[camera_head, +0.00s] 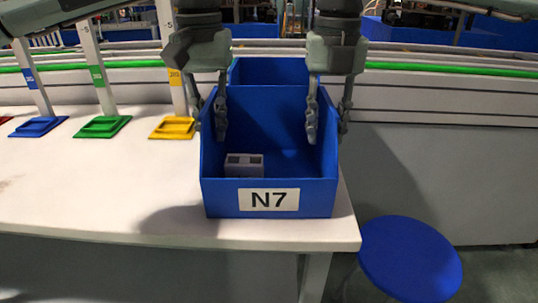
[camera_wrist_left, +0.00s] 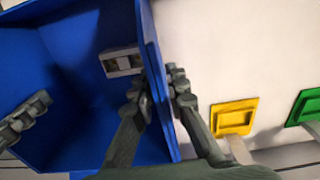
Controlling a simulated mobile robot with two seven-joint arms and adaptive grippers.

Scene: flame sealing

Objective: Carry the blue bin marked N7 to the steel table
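The blue bin marked N7 (camera_head: 225,199) stands upright on a white table near its right corner. A small grey block (camera_head: 243,166) lies inside it; both also show in the left wrist view, the bin (camera_wrist_left: 85,30) and the block (camera_wrist_left: 122,62). My left gripper (camera_head: 209,125) straddles the bin's left wall, one finger inside and one outside. In the left wrist view its fingertips (camera_wrist_left: 160,95) lie close against both sides of the wall. My right gripper (camera_head: 327,132) straddles the right wall; whether its fingers touch is unclear. The steel table cannot be made out.
Yellow (camera_head: 172,129), green (camera_head: 102,127) and blue (camera_head: 38,127) bases with upright posts stand left of the bin. Another blue bin (camera_head: 268,71) is directly behind. A round blue stool (camera_head: 410,258) stands right of the table corner. The white table's front left (camera_head: 90,190) is clear.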

